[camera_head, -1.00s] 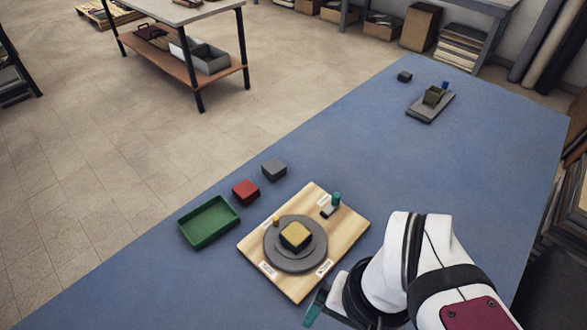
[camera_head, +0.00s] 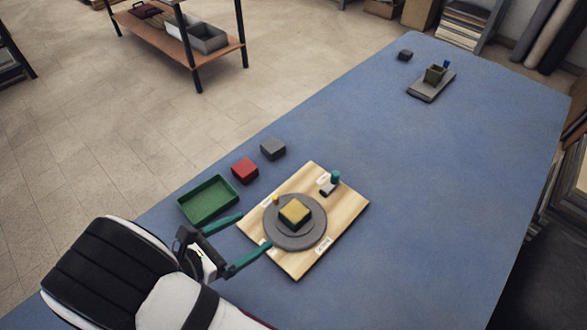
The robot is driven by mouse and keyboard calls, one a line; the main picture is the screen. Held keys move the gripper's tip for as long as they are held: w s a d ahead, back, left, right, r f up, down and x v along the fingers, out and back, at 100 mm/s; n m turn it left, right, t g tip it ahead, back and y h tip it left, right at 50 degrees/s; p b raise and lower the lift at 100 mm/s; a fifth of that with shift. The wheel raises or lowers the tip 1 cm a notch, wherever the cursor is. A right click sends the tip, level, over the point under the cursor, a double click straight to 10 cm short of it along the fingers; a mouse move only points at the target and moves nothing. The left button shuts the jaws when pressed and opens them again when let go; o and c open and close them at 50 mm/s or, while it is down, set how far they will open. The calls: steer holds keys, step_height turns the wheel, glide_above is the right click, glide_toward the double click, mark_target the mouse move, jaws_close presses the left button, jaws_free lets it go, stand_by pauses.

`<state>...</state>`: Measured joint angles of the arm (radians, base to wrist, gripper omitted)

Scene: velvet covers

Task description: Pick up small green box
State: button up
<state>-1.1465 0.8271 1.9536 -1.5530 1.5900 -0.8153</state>
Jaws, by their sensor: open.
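A small box (camera_head: 295,212) with a yellow top and dark greenish sides sits on a round grey disc (camera_head: 282,240) on a wooden board (camera_head: 345,202). My gripper (camera_head: 255,230) is open and empty, with its two teal fingers reaching over the board's left edge. The fingertips are left of the small box and apart from it. A green open tray (camera_head: 208,201) lies just beyond my gripper. A small olive-green box (camera_head: 434,74) stands on a grey plate (camera_head: 430,89) at the far end of the table.
A red block (camera_head: 245,170) and a grey block (camera_head: 273,149) sit behind the board. A teal-topped peg (camera_head: 335,178) stands on the board's far corner. A small dark block (camera_head: 405,55) lies near the far edge. The blue table (camera_head: 430,180) is clear to the right.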

mark_target(295, 211)
steer(key=x, duration=1.5)
steer(key=shift+s+d+f, duration=0.25)
steer(key=shift+s+f, duration=0.05)
steer(key=shift+f, duration=0.1)
steer(key=c, duration=1.4)
